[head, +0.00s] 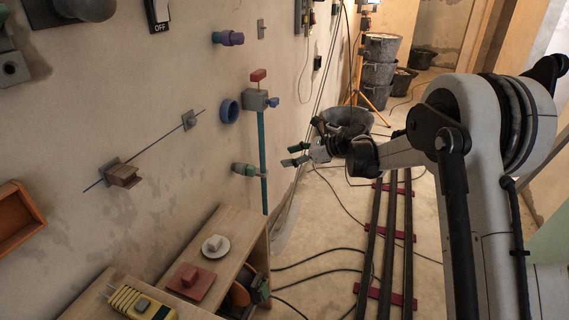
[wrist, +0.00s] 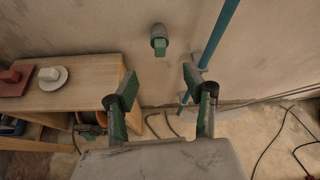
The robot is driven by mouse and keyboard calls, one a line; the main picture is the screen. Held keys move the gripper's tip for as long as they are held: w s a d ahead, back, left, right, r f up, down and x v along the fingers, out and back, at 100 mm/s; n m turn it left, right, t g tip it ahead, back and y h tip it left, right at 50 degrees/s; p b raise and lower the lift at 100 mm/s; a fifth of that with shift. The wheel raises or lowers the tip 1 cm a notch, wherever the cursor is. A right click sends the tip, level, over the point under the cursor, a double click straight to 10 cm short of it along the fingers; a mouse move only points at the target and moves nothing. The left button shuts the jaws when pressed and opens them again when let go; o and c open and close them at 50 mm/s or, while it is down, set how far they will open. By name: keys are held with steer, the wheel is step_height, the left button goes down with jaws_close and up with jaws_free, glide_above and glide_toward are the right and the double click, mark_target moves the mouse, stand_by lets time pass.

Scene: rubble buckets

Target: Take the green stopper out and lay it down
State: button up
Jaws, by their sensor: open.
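The green stopper (head: 237,168) sits in a grey fitting (head: 250,170) on the wall, just left of the blue pipe (head: 262,140). In the wrist view the stopper (wrist: 160,47) shows ahead, above and roughly midway between my fingers, with its green grip pointing toward me. My gripper (head: 294,155) is to the right of the stopper in the head view, apart from it. In the wrist view my gripper (wrist: 160,82) is open, with nothing between its two green-padded fingers.
A wooden cabinet (head: 222,238) stands below left, with a white plate (head: 215,246) and a red-brown plate (head: 191,281) on it. A blue ring (head: 229,111) and purple plug (head: 228,38) are on the wall. Cables cross the floor.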

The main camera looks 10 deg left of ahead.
mark_target(253, 167)
steer(key=shift+m+y, duration=0.5)
steer(key=shift+m, duration=0.2)
steer(key=b+x, duration=0.1)
steer(key=x, duration=0.5)
steer(key=f+b+x, duration=0.1)
steer(key=x, duration=0.5)
steer(key=d+f+b+x, duration=0.1)
steer(key=x, duration=0.5)
steer(key=shift+f, duration=0.25)
steer(key=shift+c, duration=0.5)
jaws_close()
